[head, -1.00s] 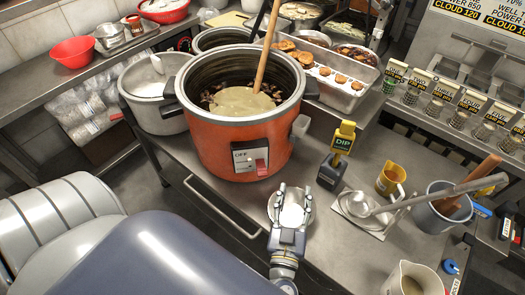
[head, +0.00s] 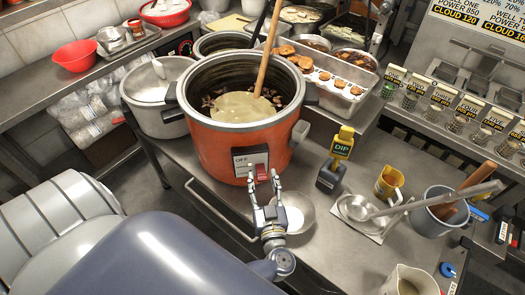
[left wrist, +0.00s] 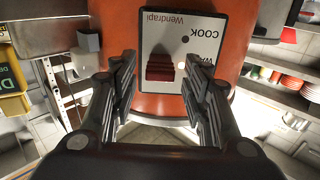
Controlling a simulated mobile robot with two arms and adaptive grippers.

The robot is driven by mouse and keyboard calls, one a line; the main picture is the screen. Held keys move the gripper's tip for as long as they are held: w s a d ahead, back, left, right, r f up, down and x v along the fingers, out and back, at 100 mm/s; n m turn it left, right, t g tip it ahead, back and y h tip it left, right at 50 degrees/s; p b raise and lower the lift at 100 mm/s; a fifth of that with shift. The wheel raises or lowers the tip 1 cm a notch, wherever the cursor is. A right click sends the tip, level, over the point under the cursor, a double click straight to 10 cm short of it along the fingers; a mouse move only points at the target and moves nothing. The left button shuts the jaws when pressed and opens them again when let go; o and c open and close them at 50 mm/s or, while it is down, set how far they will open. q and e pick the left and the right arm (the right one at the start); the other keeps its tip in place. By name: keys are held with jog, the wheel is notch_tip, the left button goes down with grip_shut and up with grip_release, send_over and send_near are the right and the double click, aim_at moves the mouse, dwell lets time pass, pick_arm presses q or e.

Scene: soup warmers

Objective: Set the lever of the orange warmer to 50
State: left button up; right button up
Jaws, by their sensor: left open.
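The orange warmer (head: 222,146) stands on the steel counter with a stirring stick in its dark contents. The left wrist view, turned upside down, shows the red lever (left wrist: 160,67) between the open fingers, with COOK printed on the plate (left wrist: 190,36). I cannot tell whether the fingers touch the lever. My right gripper is not in view.
A counter rail (head: 205,207) runs below.

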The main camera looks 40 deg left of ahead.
aim_at(260, 169)
pick_arm(q)
jog(key=shift+w+a, duration=0.5)
grip_shut()
jog(key=shift+f+b, duration=0.3)
jog(key=shift+b, duration=0.1)
notch_tip(260, 169, down, 2)
jog(key=t+y+b, duration=0.2)
jog(key=t+b, duration=0.1)
jog(key=b, duration=0.5)
jog(key=shift+w+a+f+y, duration=0.1)
jog(key=shift+y, duration=0.3)
jog(key=shift+t+y+b, duration=0.3)
jog(key=shift+y+b, duration=0.1)
jog(key=shift+b, duration=0.35)
